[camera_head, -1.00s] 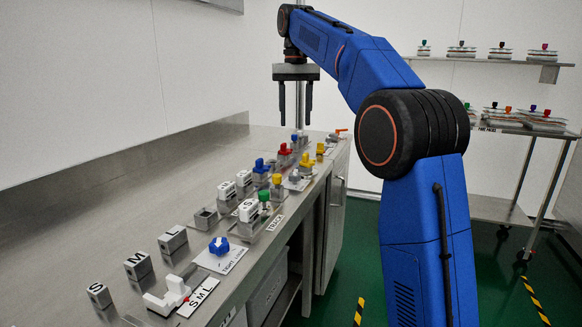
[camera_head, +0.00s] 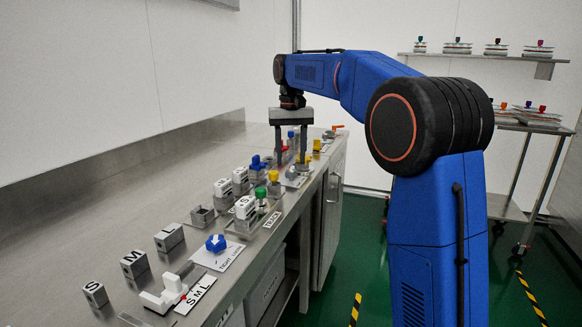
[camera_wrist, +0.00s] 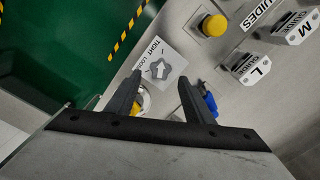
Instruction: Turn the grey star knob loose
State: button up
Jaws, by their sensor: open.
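The grey star knob (camera_wrist: 160,68) sits on a white plate (camera_wrist: 174,52) marked TIGHT and LOOSE in the wrist view. A pale arrow shows on its top. My gripper (camera_wrist: 161,80) is open and empty, with its two fingertips to either side of and just short of the knob in that picture. In the head view my gripper (camera_head: 290,162) points straight down over the far part of the bench, near the grey knob (camera_head: 293,174). I cannot tell the exact height gap there.
A yellow knob (camera_wrist: 213,26) and grey blocks marked M and L stand right of the plate in the wrist view. A blue star knob (camera_head: 216,243) on its own plate is nearer on the bench (camera_head: 90,230). Green floor lies past the bench edge.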

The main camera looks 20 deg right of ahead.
aim_at(291, 170)
jog(key=shift+f, duration=1.9)
jog(key=c, duration=1.1)
jog(key=shift+o, duration=0.2)
